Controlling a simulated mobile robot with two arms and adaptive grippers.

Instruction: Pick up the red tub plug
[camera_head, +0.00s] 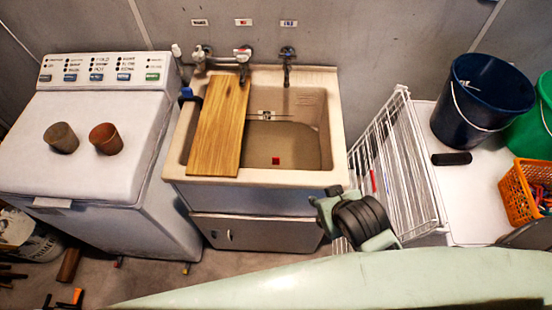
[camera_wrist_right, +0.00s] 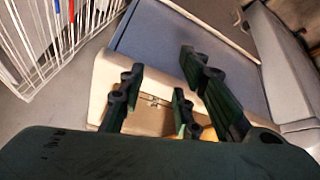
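The small red tub plug (camera_head: 275,160) lies on the bottom of the beige utility sink (camera_head: 262,178), near the middle front of the basin. It is not visible in the right wrist view. My right gripper (camera_head: 332,196) is at the sink's front right corner in the head view, apart from the plug and to its right. In the right wrist view its dark fingers (camera_wrist_right: 160,76) are spread open with nothing between them, and the sink's beige rim (camera_wrist_right: 101,84) shows beyond them. My left gripper is not in view.
A wooden board (camera_head: 218,125) covers the basin's left part. Taps (camera_head: 287,58) stand at the back. A white wire rack (camera_head: 400,165) stands right of the sink. Buckets (camera_head: 485,90) and an orange basket (camera_head: 520,192) are farther right. A washer (camera_head: 90,170) with two pots stands left.

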